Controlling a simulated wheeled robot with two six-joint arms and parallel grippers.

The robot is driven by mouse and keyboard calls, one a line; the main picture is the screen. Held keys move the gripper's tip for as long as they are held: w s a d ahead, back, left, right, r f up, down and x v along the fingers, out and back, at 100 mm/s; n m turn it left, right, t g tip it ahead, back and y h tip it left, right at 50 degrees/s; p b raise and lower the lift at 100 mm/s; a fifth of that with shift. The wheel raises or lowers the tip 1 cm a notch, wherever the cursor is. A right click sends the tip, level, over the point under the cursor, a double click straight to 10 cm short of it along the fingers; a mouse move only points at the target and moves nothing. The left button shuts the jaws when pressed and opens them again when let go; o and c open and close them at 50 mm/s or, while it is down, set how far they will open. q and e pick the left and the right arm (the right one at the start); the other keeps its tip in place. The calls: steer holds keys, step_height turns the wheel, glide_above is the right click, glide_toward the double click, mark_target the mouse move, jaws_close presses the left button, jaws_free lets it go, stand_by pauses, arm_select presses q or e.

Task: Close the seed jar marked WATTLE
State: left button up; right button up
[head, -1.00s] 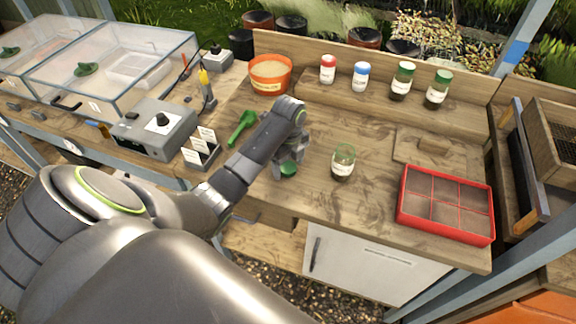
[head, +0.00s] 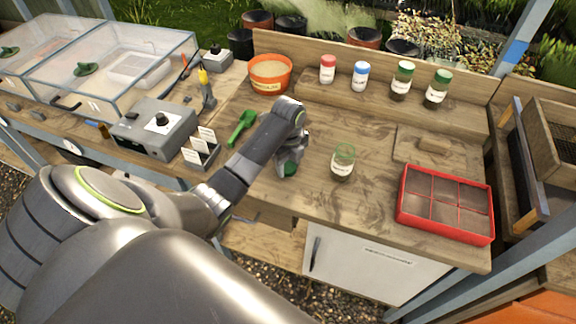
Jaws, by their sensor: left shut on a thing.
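A glass jar (head: 343,163) stands open on the bench, with dark contents low inside and a pale label too small to read. My left gripper (head: 288,167) is to the left of this jar, shut on a green lid (head: 289,169). The lid is partly hidden by the gripper, and I cannot tell if it touches the bench. The jar and the gripper are apart. My right gripper is out of view.
Four lidded jars stand at the back: red (head: 327,69), blue (head: 361,76), and green-lidded ones (head: 402,81) (head: 438,88). A red divided tray (head: 446,205) is at right, an orange tub (head: 270,74) at back left, and a green scoop (head: 242,127) lies left of my arm.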

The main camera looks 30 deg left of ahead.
arm_select(q)
step_height(320, 180, up, 5)
steer(key=shift+w+b, duration=0.1)
steer(key=shift+b, duration=0.3)
step_height(320, 180, up, 5)
steer(key=p, duration=0.4)
steer(key=b, duration=0.4)
glide_above(288, 167)
step_height(288, 167, down, 4)
steer(key=shift+f, duration=0.25)
steer(key=shift+r, duration=0.15)
steer(key=shift+w, duration=0.1)
